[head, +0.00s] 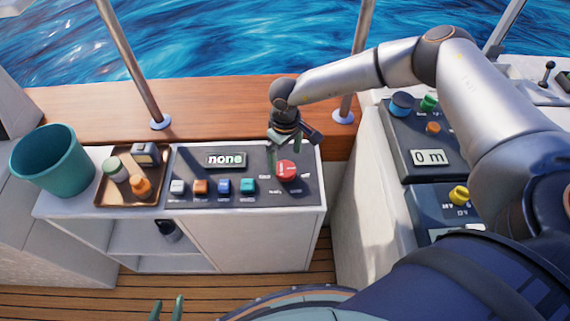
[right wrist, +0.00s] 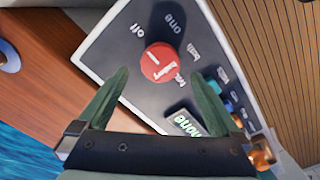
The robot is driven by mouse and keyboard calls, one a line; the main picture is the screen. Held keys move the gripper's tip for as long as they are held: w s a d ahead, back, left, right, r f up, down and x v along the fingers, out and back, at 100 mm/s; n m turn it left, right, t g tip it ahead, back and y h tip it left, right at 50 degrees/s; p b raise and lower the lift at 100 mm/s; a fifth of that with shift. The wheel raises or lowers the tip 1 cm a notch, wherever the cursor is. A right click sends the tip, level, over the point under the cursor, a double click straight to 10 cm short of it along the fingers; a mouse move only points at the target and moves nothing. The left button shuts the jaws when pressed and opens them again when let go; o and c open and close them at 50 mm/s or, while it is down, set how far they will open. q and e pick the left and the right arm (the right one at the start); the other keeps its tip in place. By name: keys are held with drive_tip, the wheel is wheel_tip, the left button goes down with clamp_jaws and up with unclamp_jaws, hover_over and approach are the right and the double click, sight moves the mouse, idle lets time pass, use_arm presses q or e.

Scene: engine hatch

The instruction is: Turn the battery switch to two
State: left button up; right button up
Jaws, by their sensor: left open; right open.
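The battery switch is a round red knob (head: 287,170) on the right of the dark panel, under my right gripper (head: 285,153). In the right wrist view the red knob (right wrist: 160,62) has a white mark, with labels including "off" and "one" around it. My right gripper's green fingers (right wrist: 159,74) are open, and the knob shows between and beyond their tips. I cannot tell any contact. The panel's display (head: 226,160) reads "none"; it also shows in the right wrist view (right wrist: 187,123). My left gripper (head: 168,307) is open and empty at the bottom edge, away from the panel.
A row of coloured buttons (head: 224,187) lies left of the knob. A brown tray (head: 101,196) with small items and a teal bucket (head: 50,163) stand further left. A second console (head: 420,140) stands on the right. A metal post (head: 130,62) rises behind the counter.

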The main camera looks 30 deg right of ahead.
sight(285, 168)
wheel_tip(285, 168, down, 5)
idle(0.3)
drive_tip(key=c, duration=1.3)
